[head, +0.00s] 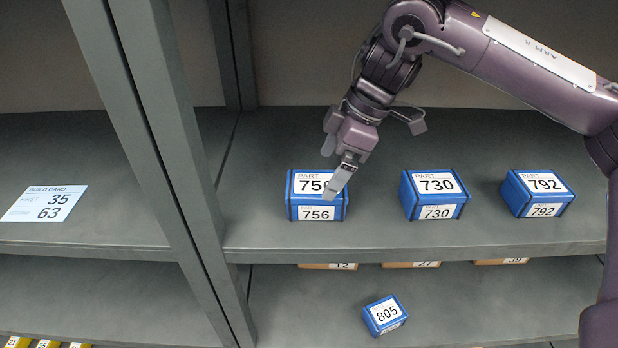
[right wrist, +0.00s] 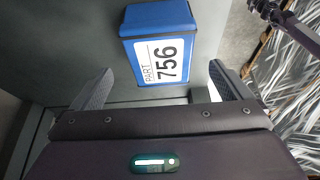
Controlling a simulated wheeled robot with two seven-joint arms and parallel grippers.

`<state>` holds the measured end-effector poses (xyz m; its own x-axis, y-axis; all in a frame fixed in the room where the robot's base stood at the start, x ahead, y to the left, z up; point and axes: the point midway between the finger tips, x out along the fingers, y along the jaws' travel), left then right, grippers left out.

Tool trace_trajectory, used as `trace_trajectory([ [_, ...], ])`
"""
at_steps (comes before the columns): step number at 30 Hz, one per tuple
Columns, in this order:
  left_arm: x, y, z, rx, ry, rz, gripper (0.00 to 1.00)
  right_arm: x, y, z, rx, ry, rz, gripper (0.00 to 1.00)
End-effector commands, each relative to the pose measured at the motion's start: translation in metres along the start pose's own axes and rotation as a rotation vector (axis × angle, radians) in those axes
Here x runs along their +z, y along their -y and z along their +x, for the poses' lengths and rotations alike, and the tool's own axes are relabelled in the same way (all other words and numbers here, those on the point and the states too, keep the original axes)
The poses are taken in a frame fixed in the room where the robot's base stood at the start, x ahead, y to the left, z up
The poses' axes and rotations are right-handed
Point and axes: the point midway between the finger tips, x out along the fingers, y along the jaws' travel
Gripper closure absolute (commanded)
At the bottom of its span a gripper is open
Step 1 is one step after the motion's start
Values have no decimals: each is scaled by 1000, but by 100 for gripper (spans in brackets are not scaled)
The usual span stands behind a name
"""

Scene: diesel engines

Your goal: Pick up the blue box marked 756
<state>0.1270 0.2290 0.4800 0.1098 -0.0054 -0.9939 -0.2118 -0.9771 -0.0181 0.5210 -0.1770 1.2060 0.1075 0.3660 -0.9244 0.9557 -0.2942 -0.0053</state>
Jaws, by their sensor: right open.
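The blue box marked 756 (head: 300,206) sits on the upper shelf, the leftmost of three blue boxes there. My right gripper (head: 337,172) is above and in front of its right side, hiding part of the top label. In the right wrist view the blue box (right wrist: 158,20) lies ahead of the two spread fingers, with its 756 label facing the camera. The right gripper (right wrist: 157,88) is open and nothing is between its fingertips. My left gripper is not in view.
Blue boxes marked 730 (head: 436,195) and 792 (head: 538,194) stand to the right on the same shelf (head: 270,150). A box marked 805 (head: 385,315) is on the shelf below. A grey post (head: 160,150) stands left, with a build card (head: 45,203) beyond it.

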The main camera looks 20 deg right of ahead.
Motion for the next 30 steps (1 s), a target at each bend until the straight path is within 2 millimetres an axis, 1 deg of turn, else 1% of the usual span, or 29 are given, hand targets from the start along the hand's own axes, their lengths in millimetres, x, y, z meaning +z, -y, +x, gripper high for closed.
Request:
trace_trajectory([
  [4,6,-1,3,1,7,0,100,1,1,13,-4,1,-1,2],
  [8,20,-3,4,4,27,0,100,1,0,26,-4,0,-1,2],
  [10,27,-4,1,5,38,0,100,1,0,31,-4,2,0,2],
  [13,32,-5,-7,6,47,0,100,1,-2,42,-4,3,0,2],
  [15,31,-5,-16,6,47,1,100,2,-4,52,-5,3,0,2],
  [18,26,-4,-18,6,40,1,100,3,-4,67,-3,3,-1,2],
  [21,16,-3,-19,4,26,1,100,3,-4,76,-2,2,0,2],
  [25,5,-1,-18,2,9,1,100,4,-4,78,-1,0,0,2],
  [30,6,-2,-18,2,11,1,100,4,-4,78,0,0,0,2],
])
